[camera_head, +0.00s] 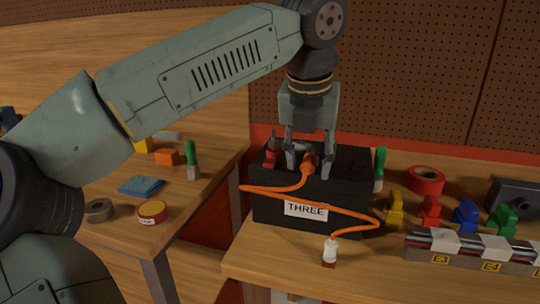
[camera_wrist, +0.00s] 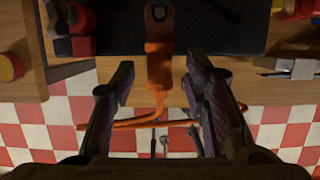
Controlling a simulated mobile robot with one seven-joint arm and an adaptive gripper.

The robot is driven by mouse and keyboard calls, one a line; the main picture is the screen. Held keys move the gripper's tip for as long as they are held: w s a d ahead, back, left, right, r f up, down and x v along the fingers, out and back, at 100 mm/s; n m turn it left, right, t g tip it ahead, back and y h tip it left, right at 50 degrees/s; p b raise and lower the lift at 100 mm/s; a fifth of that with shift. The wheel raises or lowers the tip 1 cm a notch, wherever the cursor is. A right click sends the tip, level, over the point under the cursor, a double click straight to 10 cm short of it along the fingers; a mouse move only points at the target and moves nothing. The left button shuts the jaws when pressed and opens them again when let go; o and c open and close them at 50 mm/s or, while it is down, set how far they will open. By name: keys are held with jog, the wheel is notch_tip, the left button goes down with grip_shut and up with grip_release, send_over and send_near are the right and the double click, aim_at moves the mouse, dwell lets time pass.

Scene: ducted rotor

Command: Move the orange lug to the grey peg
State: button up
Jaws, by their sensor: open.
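My gripper (camera_head: 309,152) is over the box, pointing down. In the wrist view its open fingers (camera_wrist: 160,80) have the lug between or just beyond them, with gaps on both sides; I cannot tell the depth. I cannot clearly make out the grey peg; a small greyish round shows in the lug's eye.
The cable loops across the box front to a white-ended plug (camera_head: 330,250) on the bench. Coloured clips (camera_head: 430,210), a red tape roll (camera_head: 426,180) and a labelled rail (camera_head: 470,250) lie right. A side table (camera_head: 190,205) with small items stands left.

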jog(key=v, duration=0.7)
jog(key=shift+r, duration=0.25)
